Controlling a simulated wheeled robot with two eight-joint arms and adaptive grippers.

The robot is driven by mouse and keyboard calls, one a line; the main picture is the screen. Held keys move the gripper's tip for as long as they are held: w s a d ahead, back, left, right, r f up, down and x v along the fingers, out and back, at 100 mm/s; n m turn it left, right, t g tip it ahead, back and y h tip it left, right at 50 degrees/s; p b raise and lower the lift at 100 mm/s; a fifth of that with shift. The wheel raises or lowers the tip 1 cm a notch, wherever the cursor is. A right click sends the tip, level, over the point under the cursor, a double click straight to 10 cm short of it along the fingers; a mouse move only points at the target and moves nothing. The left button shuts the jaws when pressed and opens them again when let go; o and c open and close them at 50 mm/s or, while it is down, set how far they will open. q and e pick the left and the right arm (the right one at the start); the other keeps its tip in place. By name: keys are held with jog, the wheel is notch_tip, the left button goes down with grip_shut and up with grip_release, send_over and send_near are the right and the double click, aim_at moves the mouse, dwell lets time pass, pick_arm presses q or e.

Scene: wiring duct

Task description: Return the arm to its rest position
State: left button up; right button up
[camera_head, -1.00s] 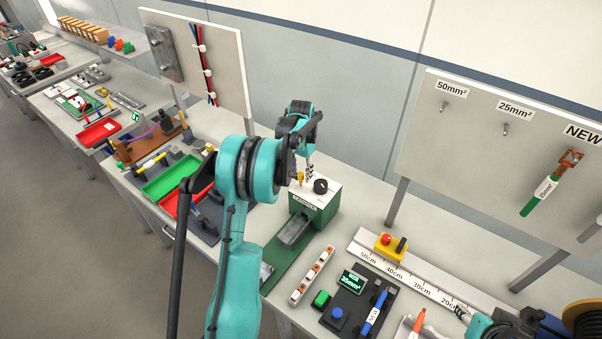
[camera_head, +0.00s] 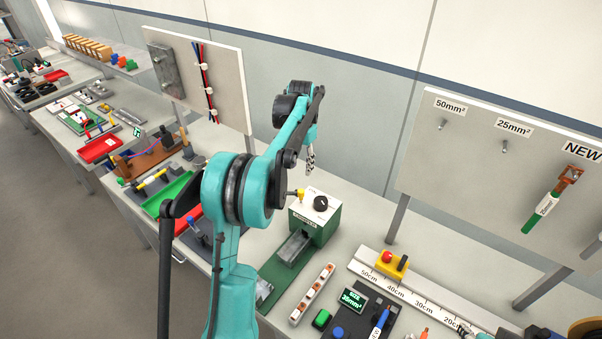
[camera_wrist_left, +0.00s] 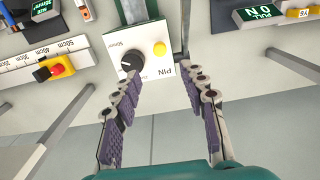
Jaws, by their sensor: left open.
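My left arm (camera_head: 237,190) reaches up from the bottom of the head view. My left gripper (camera_head: 310,165) points down above the green and white machine (camera_head: 326,217) with a black knob. In the left wrist view my left gripper (camera_wrist_left: 165,125) is open, with its two purple-padded fingers apart and nothing between them. The machine's white top face (camera_wrist_left: 150,62), with its black knob and yellow button, lies beyond the fingertips. My right gripper is not in view.
An upright board (camera_head: 490,170) with hooks and a green-handled tool stands at right. A ruler strip (camera_head: 425,292) with a yellow switch box (camera_head: 393,264) lies on the bench. Another board (camera_head: 225,85) with cables stands behind the arm. Trays and tools crowd the bench at left.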

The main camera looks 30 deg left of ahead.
pick_arm(q)
jog(key=shift+r, duration=0.2)
dwell(0.4)
jog(key=s+d+f+t+b, duration=0.1)
jog(key=s+d+t+b, duration=0.2)
jog(key=s+d+b, duration=0.8)
jog(key=s+d+f+t+b, duration=0.2)
jog(key=s+d+f, duration=0.3)
jog(key=s+f, duration=0.2)
jog(key=s+d+f+t+b, duration=0.2)
jog(key=s+d+f, duration=0.3)
jog(key=s+f, duration=0.2)
jog(key=s, duration=0.2)
jog(key=shift+s+d+n+b, duration=0.3)
jog(key=shift+s+n+b, duration=0.1)
dwell(2.1)
